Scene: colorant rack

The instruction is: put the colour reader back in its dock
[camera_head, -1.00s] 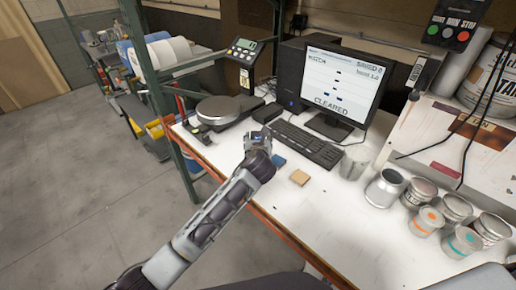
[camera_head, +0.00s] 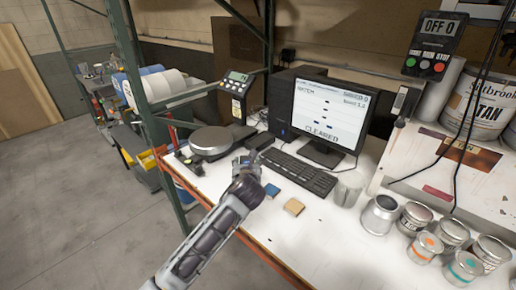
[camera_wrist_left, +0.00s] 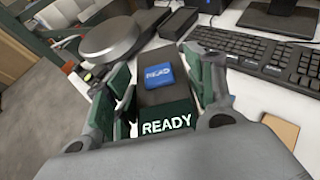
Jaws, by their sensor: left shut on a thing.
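My left gripper (camera_head: 243,162) is over the bench, in front of the round scale and left of the keyboard. In the left wrist view its fingers (camera_wrist_left: 160,95) are closed on both sides of the colour reader (camera_wrist_left: 165,103), a dark block with a blue READ button and a screen that says READY. In the head view the gripper mostly hides the reader. A small black block (camera_head: 260,140) stands between the scale and the keyboard; I cannot tell whether it is the dock. My right gripper is in neither view.
The scale (camera_head: 210,141) stands behind the gripper, with the keyboard (camera_head: 300,172) and monitor (camera_head: 325,112) to the right. Blue (camera_head: 272,190) and tan (camera_head: 294,206) squares lie near the front edge. Several cans stand at the right. A green rack post (camera_head: 150,110) rises at the left.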

